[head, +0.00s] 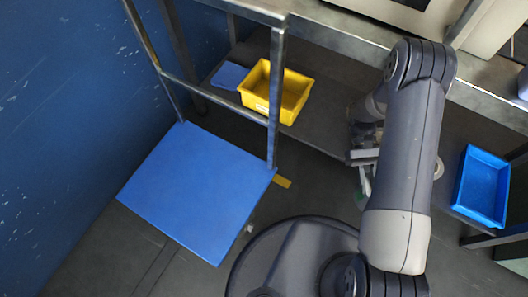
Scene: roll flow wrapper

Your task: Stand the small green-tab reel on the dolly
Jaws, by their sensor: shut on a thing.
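My gripper (364,165) shows left of my forearm, over the lower shelf's front edge, partly hidden by the arm. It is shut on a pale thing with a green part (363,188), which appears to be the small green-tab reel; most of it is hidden. The flat blue square platform (195,190) on the floor at left, which looks like the dolly, is bare. My gripper is well to the right of it and apart from it.
A yellow bin (287,92) and a blue flat piece (229,76) are on the lower shelf (325,105). A whitish round thing (439,168) shows right of my arm, near a blue tray (483,187). A metal post (275,100) rises by the platform's right corner.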

